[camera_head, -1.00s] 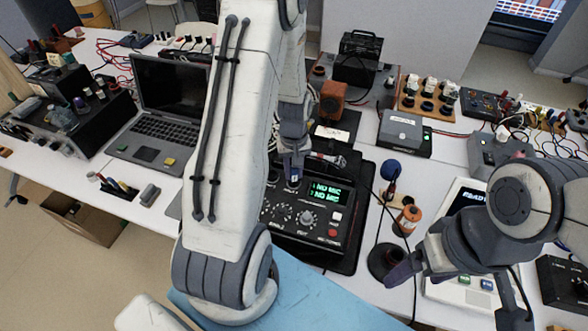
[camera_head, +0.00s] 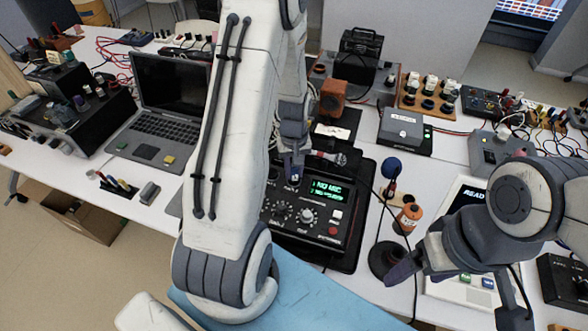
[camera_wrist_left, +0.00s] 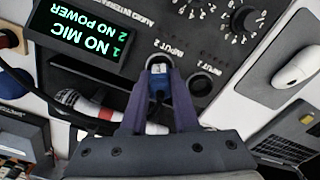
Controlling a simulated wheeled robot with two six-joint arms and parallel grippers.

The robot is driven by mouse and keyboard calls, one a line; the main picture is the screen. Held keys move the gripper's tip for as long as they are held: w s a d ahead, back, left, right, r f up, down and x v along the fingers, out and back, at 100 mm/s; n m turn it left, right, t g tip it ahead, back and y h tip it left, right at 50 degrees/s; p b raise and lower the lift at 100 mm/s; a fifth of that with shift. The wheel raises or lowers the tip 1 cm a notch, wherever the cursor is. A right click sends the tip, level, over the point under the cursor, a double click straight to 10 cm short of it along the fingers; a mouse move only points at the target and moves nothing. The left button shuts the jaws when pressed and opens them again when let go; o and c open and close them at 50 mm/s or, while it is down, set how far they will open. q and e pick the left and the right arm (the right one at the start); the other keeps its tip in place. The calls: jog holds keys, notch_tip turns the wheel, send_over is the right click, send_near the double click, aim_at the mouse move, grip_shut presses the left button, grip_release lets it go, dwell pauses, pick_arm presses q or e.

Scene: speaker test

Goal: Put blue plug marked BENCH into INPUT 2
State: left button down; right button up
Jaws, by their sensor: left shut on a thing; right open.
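The black audio interface (camera_head: 347,232) stands mid-table; its panel and lit display (camera_wrist_left: 85,32) fill the upper left wrist view. The display reads "1 NO MIC" and "2 NO POWER". My left gripper (camera_wrist_left: 160,84) is shut on the blue plug (camera_wrist_left: 159,80), whose front end is at the socket beside the INPUT 2 label. The BENCH marking cannot be read. Another round socket (camera_wrist_left: 201,84) beside it is empty. In the head view, my left arm hides part of the interface. My right gripper (camera_head: 392,268) is open and empty, right of the interface.
A microphone (camera_wrist_left: 92,107) lies behind the interface. A laptop (camera_head: 160,110) is at left, a grey box (camera_head: 404,130) behind right. A blue mat (camera_head: 310,297) covers the front.

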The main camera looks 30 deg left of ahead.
pick_arm(q)
jog(key=c, duration=0.6)
grip_release()
notch_tip(320, 180, up, 10)
jog(key=shift+r, duration=0.2)
jog(key=s+d+r+m, duration=0.3)
jog(key=d+m, duration=0.1)
jog(key=d, duration=0.5)
jog(key=s+d+r+m, duration=0.3)
jog(key=s+d+m, duration=0.1)
jog(key=d, duration=0.5)
jog(key=s+d+r+m, duration=0.1)
jog(key=s+d+m, duration=0.1)
jog(key=s, duration=0.2)
jog(key=s+d+m, duration=0.2)
jog(key=s+m, duration=0.1)
jog(key=s, duration=0.1)
jog(key=s+d+r+m+h, duration=0.1)
jog(key=s+d+m, duration=0.1)
jog(key=s+m, duration=0.1)
jog(key=shift+s+d+r, duration=0.35)
jog(key=shift+s+d, duration=0.05)
jog(key=shift+s, duration=0.25)
